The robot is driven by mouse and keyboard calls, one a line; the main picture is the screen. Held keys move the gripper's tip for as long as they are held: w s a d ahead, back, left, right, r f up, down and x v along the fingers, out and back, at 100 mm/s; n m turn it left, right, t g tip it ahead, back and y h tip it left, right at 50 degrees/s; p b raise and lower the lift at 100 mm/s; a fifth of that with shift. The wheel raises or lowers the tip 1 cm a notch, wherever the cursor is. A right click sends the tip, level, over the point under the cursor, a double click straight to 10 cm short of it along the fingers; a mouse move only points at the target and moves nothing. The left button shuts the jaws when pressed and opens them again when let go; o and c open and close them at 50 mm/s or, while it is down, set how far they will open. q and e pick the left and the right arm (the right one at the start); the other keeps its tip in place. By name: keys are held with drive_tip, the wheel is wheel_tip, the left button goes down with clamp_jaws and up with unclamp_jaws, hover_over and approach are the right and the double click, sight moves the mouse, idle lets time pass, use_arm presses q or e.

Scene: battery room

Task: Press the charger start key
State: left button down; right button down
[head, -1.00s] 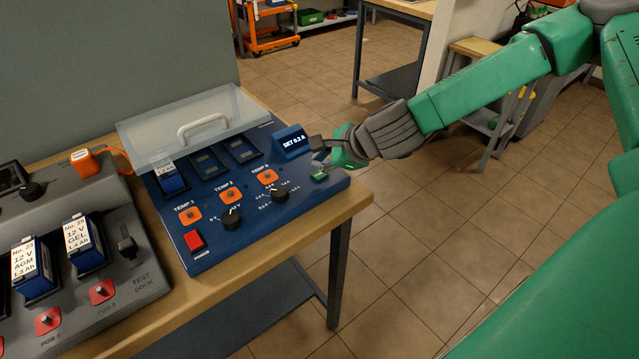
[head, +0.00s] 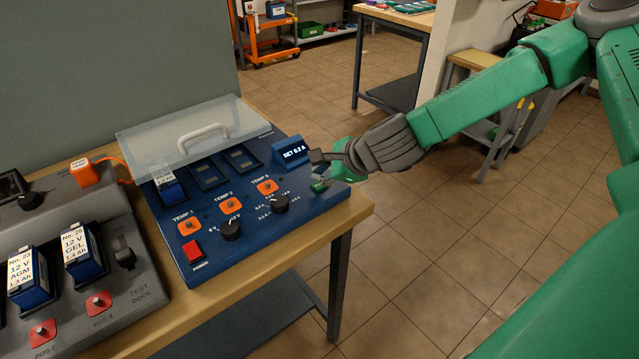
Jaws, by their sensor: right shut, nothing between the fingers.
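The blue charger (head: 262,240) sits on the wooden bench. Its green start key (head: 320,186) is at the front right corner, partly hidden by my right gripper. My right gripper (head: 321,174) comes in from the right, shut and empty, with its fingertips low at the key. I cannot tell whether they touch or press it. The small display (head: 293,152) reads what looks like "SET 0.2 A". A blue battery (head: 168,186) stands in the left slot of the charger; the other two slots look empty. My left gripper is not in view.
A clear lid with a handle (head: 203,137) is over the charger's back. Two black knobs (head: 231,229) and a red power switch (head: 193,250) are on its panel. The grey test dock (head: 125,295) with batteries is at left. Floor at right is clear.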

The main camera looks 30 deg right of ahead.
sight(320, 185)
idle(0.5)
drive_tip(key=shift+f+b, duration=0.3)
drive_tip(key=shift+f, duration=0.05)
drive_tip(key=shift+f+b, duration=0.35)
idle(0.5)
drive_tip(key=shift+r+p, duration=0.75)
drive_tip(key=shift+r, duration=0.05)
wheel_tip(320, 185, up, 5)
drive_tip(key=p, duration=0.4)
drive_tip(key=shift+p, duration=0.35)
